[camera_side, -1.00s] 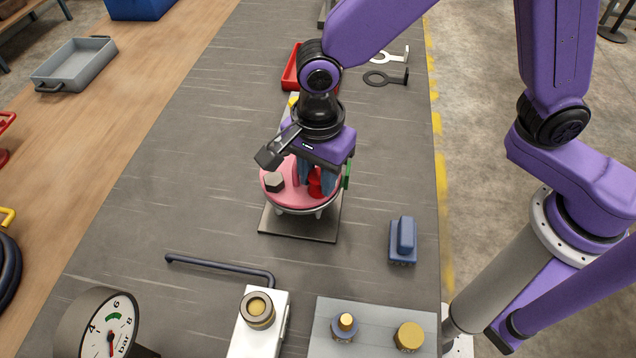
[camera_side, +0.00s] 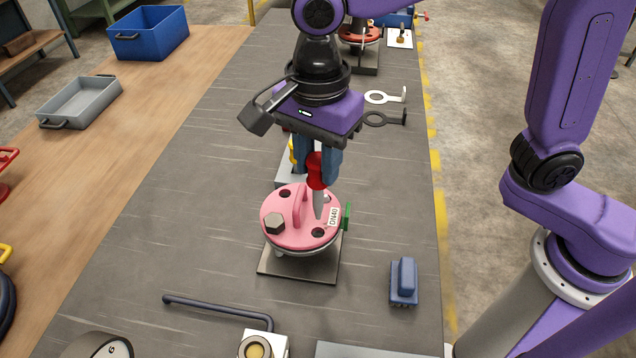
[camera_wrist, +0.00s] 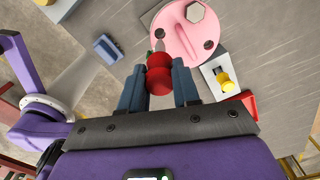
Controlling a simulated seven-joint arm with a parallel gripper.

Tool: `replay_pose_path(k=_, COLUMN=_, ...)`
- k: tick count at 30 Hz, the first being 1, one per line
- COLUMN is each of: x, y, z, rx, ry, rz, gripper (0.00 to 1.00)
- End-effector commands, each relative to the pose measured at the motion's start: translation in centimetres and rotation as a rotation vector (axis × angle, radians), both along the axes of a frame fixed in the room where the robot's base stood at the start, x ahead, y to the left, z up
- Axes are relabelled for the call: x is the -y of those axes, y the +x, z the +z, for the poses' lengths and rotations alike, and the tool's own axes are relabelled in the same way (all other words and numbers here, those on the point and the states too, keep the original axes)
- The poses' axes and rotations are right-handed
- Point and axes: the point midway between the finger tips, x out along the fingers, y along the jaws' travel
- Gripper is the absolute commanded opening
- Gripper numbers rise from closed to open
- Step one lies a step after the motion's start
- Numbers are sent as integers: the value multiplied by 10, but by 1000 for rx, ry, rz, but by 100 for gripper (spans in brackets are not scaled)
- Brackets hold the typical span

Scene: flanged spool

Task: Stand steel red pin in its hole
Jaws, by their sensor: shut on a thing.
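The steel red pin (camera_side: 316,172) has a red handle and a tapered steel shank pointing down. My gripper (camera_side: 318,168) is shut on its red handle and holds it above the pink flange cover (camera_side: 298,231). The shank end shows in front of the cover's right part, near the DN40 label; I cannot tell whether it touches. Dark open holes show at the cover's upper left (camera_side: 285,193) and lower right (camera_side: 318,232). In the wrist view the red handle (camera_wrist: 159,75) sits between the blue fingers, with the cover (camera_wrist: 178,38) beyond it.
A hex bolt (camera_side: 274,223) and a raised pink handle (camera_side: 299,207) stand on the cover. A green tab (camera_side: 347,216) is at its right edge. A blue block (camera_side: 403,281) stands to the right, a bent bar (camera_side: 215,308) lies in front. The bench left of the cover is clear.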

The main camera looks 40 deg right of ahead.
Motion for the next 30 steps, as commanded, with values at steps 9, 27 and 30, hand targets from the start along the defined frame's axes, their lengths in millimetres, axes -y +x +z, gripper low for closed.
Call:
replay_pose_path(k=9, x=-1, y=0, z=48, rx=2, ry=3, rz=2, gripper=1)
replay_pose_path(k=27, x=4, y=34, z=113, rx=0, ry=1, rz=-67, gripper=1)
replay_pose_path(k=30, x=8, y=59, z=115, rx=-1, ry=2, rz=-115, gripper=1)
